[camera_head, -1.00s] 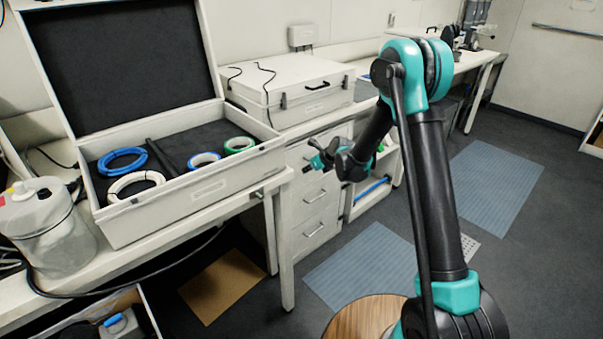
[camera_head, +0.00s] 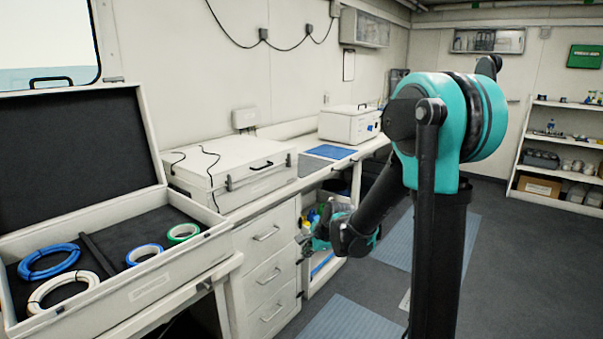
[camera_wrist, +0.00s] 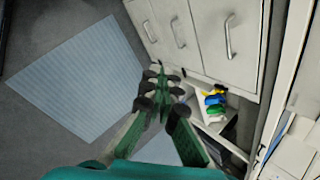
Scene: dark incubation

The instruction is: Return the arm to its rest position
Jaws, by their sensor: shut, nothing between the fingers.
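My arm (camera_head: 437,250) stands upright at the right of the head view, bent at a teal joint, with its forearm reaching down and left. My gripper (camera_head: 308,245) is at the end of it, in front of the white drawers and an open shelf, and is small and partly hidden there by the wrist. In the wrist view my gripper (camera_wrist: 168,78) shows green and dark linked fingers, shut with nothing between them. It hangs in free air above the floor, apart from the drawers.
White drawers (camera_head: 264,278) and an open shelf with coloured items (camera_head: 312,215) stand beside the gripper. An open case (camera_head: 150,292) with several cable coils lies at left. A closed white case (camera_head: 235,172) sits on the bench. Blue floor mats (camera_wrist: 80,80) lie below; floor at right is clear.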

